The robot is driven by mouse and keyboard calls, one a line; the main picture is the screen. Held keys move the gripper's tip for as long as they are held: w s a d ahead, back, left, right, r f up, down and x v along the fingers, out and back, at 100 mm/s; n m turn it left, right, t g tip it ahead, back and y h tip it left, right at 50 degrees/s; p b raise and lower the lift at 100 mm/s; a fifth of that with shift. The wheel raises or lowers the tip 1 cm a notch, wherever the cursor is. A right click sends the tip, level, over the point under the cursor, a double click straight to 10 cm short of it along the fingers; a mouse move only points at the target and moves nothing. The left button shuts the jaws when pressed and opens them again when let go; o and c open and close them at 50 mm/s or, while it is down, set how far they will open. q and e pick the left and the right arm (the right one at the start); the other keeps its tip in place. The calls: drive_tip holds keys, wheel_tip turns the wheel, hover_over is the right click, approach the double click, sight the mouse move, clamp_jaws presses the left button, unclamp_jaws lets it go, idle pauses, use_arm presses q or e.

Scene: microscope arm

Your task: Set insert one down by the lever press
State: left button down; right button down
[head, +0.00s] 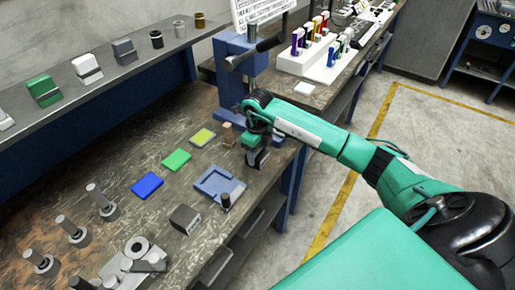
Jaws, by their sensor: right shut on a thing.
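The lever press (240,60) is a blue frame with a dark lever, standing at the far right end of the workbench. My right gripper (257,160) points down just in front of the press, low over the bench's right edge. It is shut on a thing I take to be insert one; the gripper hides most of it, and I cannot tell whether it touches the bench. A small brown piece (228,134) stands on the bench just left of the gripper, beside the press. My left gripper is out of view.
Yellow (202,137), green (176,160) and blue (147,185) pads lie in a row on the bench. A blue-grey tray (219,187) and a dark block (185,219) sit nearer. Several metal posts stand at left. A shelf (125,70) with blocks runs behind.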

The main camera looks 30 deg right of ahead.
sight(257, 152)
drive_tip(key=shift+r, duration=0.1)
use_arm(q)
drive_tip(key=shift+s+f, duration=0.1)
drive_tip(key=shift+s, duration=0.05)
use_arm(e)
drive_tip(key=c, duration=0.5)
unclamp_jaws()
drive_tip(key=shift+s, duration=0.1)
wheel_tip(257, 152, up, 8)
drive_tip(key=shift+f+b, duration=0.15)
drive_tip(key=shift+b, duration=0.95)
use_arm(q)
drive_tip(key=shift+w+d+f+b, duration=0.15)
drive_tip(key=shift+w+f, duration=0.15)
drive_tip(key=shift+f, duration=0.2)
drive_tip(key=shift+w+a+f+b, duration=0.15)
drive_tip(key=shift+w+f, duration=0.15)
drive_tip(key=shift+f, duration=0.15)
use_arm(e)
drive_tip(key=shift+r, duration=2.1)
